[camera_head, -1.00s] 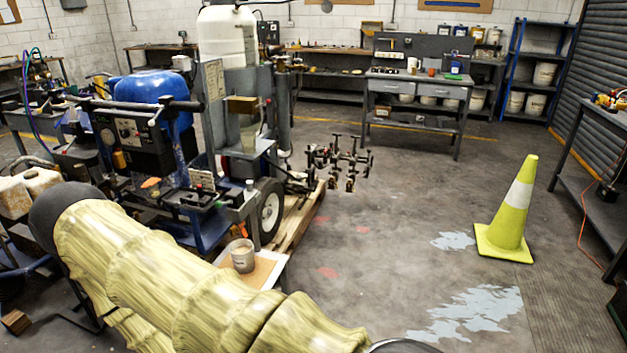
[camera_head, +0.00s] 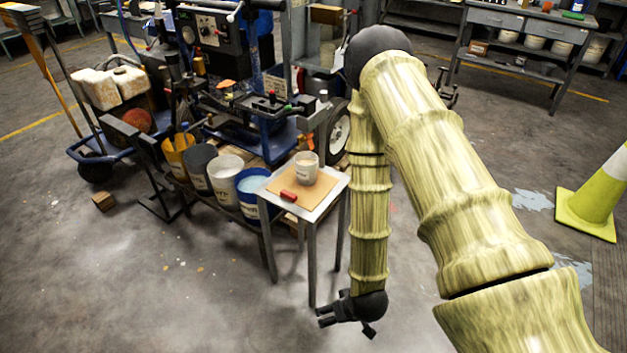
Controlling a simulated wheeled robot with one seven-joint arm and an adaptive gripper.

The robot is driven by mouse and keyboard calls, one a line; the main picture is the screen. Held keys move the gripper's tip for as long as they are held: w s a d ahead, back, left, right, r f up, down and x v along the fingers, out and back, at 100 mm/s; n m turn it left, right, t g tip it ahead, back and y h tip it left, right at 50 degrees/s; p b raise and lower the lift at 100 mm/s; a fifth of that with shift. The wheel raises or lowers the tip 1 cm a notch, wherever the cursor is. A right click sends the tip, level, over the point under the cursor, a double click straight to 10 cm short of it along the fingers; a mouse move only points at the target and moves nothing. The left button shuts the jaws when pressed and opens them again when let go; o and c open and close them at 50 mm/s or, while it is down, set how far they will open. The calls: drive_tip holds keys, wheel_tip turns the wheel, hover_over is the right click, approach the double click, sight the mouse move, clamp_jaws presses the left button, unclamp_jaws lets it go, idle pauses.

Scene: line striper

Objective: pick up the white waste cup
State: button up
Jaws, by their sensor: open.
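A whitish cup (camera_head: 307,167) stands upright on a brown board (camera_head: 291,190) on a small metal side table (camera_head: 330,196); I take it to be the white waste cup. A small red object (camera_head: 289,196) lies on the board in front of it. My gripper (camera_head: 322,316) hangs low, below and in front of the table, near the floor. It is open and apart from the cup. It is small in the picture, and I see nothing between its fingers.
A row of buckets, including a yellow one (camera_head: 179,157) and a blue one (camera_head: 254,192), stands left of the table. The line striper (camera_head: 215,60) is behind. A yellow-green cone (camera_head: 598,195) stands at right.

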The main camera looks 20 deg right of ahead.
drive_tip(key=w+d+r+t+b, duration=0.1)
drive_tip(key=w+r+t+b, duration=0.2)
drive_tip(key=w, duration=0.6)
drive_tip(key=w+d+r+t+b, duration=0.1)
drive_tip(key=w+r+t+b, duration=0.2)
drive_tip(key=w, duration=0.7)
drive_tip(key=w+d+r+t+b, duration=0.1)
drive_tip(key=w+r+t+b, duration=0.2)
drive_tip(key=w, duration=0.6)
drive_tip(key=shift+w+r+n+b, duration=0.15)
drive_tip(key=shift+w+n+b, duration=0.25)
drive_tip(key=shift+b, duration=0.65)
drive_tip(key=w+d+r+t+b, duration=0.3)
drive_tip(key=w+r+t+b, duration=0.1)
drive_tip(key=w+r, duration=0.4)
approach(302, 153)
drive_tip(key=shift+w+a+f+b, duration=0.1)
drive_tip(key=shift+w+b, duration=0.25)
drive_tip(key=shift+w, duration=1.2)
drive_tip(key=shift+w+a+f+b, duration=0.1)
drive_tip(key=shift+w+b, duration=0.25)
drive_tip(key=shift+w, duration=1.25)
drive_tip(key=shift+c, duration=0.4)
